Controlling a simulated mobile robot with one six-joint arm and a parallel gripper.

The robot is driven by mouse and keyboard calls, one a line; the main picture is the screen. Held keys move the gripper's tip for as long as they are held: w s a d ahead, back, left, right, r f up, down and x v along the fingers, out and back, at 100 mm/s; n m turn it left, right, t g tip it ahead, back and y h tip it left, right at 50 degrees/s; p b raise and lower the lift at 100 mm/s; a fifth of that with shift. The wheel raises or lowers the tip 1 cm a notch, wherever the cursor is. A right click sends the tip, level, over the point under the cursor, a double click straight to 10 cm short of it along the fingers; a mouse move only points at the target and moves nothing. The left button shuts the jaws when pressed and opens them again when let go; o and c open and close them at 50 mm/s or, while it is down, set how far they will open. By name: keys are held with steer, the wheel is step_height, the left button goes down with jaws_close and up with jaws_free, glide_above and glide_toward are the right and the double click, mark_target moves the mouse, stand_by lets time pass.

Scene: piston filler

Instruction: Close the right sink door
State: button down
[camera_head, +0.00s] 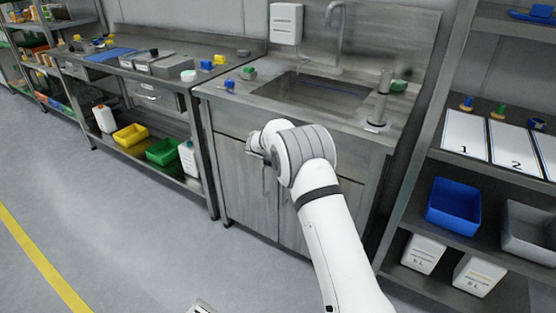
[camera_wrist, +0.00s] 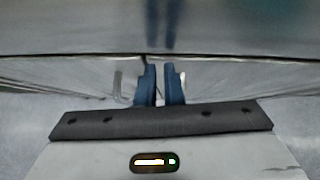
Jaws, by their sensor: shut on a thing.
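The sink cabinet stands in the middle of the head view, below the sink (camera_head: 318,92). Its left door (camera_head: 237,185) looks flush with the front. The right sink door (camera_head: 291,232) is largely covered by my white arm, so I cannot tell whether it stands slightly ajar. My gripper (camera_wrist: 160,84) shows in the wrist view, its two blue fingers close together at the cabinet front. They are shut on a slim part, apparently the right door's handle, mostly hidden between them. In the head view the fingertips are hidden behind my wrist.
A steel table (camera_head: 105,65) with bins on its lower shelf stands left of the sink. A shelf unit with a blue bin (camera_head: 454,204) and white canisters stands close on the right. The grey floor (camera_head: 130,225) at the front left is clear.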

steer(key=s+a+f+p+v, duration=0.1)
steer(key=a+f+v, duration=0.1)
steer(key=v, duration=1)
step_height(320, 180, up, 18)
steer(key=s+d+n+t+y+p, duration=0.1)
steer(key=d+n+t+y+p, duration=0.3)
steer(key=n, duration=0.6)
steer(key=s+r+n+y+p, duration=0.3)
steer(key=s+r+n+p, duration=0.2)
steer(key=s+r+n, duration=0.5)
steer(key=s+d+n+g+h+p, duration=0.1)
steer(key=s+d+n+g+p, duration=0.2)
steer(key=s, duration=0.8)
steer(key=s+d+r+n+g+h+p, duration=0.1)
steer(key=s+d+n+g+p, duration=0.2)
steer(key=s+d+n, duration=0.5)
steer(key=s+d+n+g+h+p, duration=0.1)
steer(key=s+d+n+g+p, duration=0.2)
steer(key=s+n, duration=0.7)
steer(key=s+d, duration=0.2)
steer(key=s, duration=0.2)
steer(key=shift+s+r, duration=0.2)
steer(key=shift+s, duration=0.2)
steer(key=shift+d, duration=0.15)
